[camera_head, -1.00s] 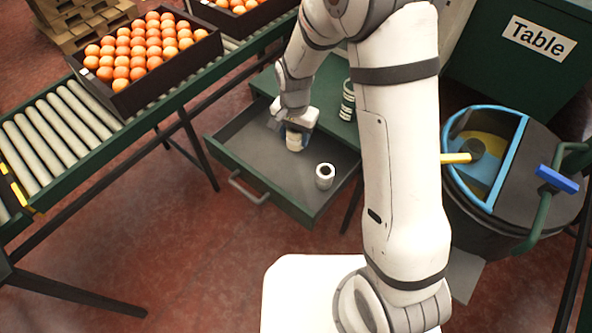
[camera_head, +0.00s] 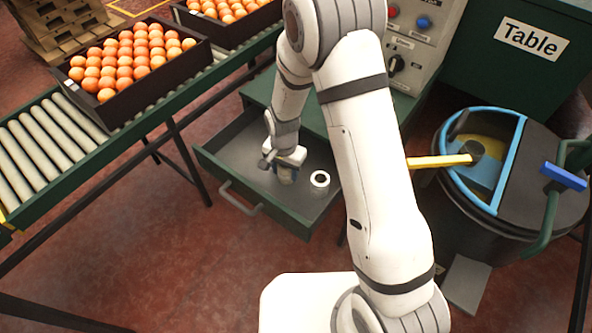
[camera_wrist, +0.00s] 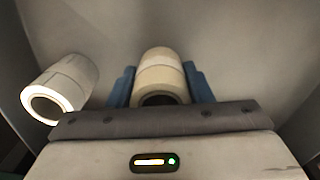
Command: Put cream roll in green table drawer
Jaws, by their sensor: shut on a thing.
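The cream roll (camera_wrist: 160,72) is between the two blue fingers of my gripper (camera_wrist: 160,88) in the wrist view. My gripper is shut on it. In the head view, my gripper (camera_head: 287,165) reaches down into the open green table drawer (camera_head: 227,181), and the lower part of the cream roll (camera_head: 287,177) shows beneath the fingers. The roll is inside the drawer's outline, at or close above the grey floor; I cannot tell whether it touches. The drawer is pulled out from the green table (camera_head: 262,88).
A white roll (camera_head: 320,182) stands in the drawer beside the cream roll; the wrist view shows it (camera_wrist: 62,88) too. A crate of oranges (camera_head: 118,97) sits on the roller conveyor (camera_head: 45,145) at left. A black bin with blue trim (camera_head: 515,190) stands at right.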

